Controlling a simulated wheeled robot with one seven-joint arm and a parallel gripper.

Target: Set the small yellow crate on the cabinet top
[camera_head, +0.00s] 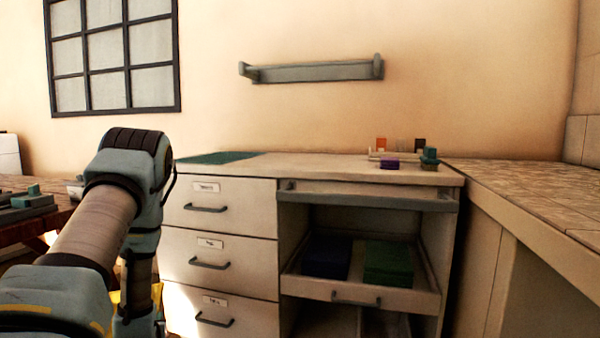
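The cabinet top (310,167) is a pale surface above a unit with drawers on the left and open shelving on the right. Bits of yellow (157,294) show low on the left, beside and behind the lower part of my arm; I cannot tell whether they are the small yellow crate. No whole crate is visible, and none stands on the cabinet top. My arm rises from the lower left, bends, and runs down in front of the cabinet's left edge. My gripper is not in view, apparently below the frame.
A green mat (217,158) lies at the cabinet top's left end. Small coloured items, including a purple block (389,163), stand at its right end; the middle is clear. A pulled-out tray (357,298) holds dark blue and green stacks. A tiled counter (540,195) adjoins on the right.

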